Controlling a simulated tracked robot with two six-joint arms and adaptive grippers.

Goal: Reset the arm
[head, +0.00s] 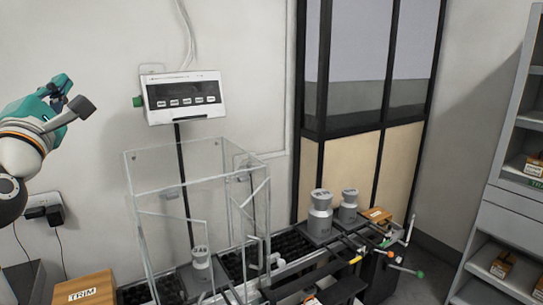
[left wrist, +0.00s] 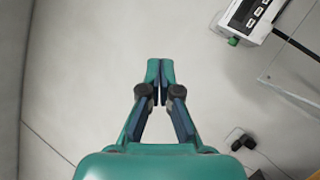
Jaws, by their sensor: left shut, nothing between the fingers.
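My left gripper (head: 76,95) is raised at the left of the head view, in front of the bare wall and left of the scale display. In the left wrist view its two fingers (left wrist: 159,70) meet at the tips, shut with nothing between them. It touches nothing that I can see. My right gripper is in neither view.
A scale display (head: 184,97) stands on a pole behind a clear box (head: 145,195). Grey canisters (head: 320,214) stand to its right. A wooden TRIM box (head: 84,292) sits below my left arm. A shelf (head: 500,200) stands at the far right. The wall area around my left gripper is clear.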

